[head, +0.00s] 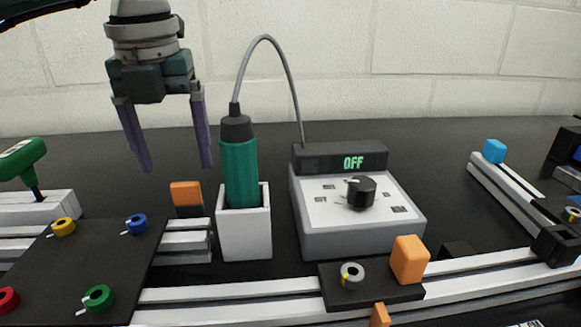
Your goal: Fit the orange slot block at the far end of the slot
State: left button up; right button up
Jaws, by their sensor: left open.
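My left gripper (177,168) hangs open and empty, its two purple fingers pointing down above the left middle of the bench. Several orange pieces show. A small orange block (186,193) with a dark lower part stands below the left gripper, apart from its fingertips. A larger orange block (409,259) stands upright at the right end of a black plate on the front rail (230,291). A third orange piece (380,316) is cut off at the bottom edge. I cannot tell which is the slot block. The rail's slot runs lengthwise, partly covered by the black plate (335,291).
A green screwdriver (240,165) stands in a white holder (243,236), cabled to a control box (350,215) reading OFF. A black board (75,265) with coloured ringed parts lies left. A blue block (494,151) sits on the right rail's far end. Dark bench behind the holder is clear.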

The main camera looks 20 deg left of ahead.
aim_at(184, 184)
pick_arm(q)
jog(key=f, duration=0.6)
jog(key=shift+w+f, duration=0.1)
jog(key=shift+w, duration=0.25)
jog(key=shift+c, duration=0.2)
grip_shut()
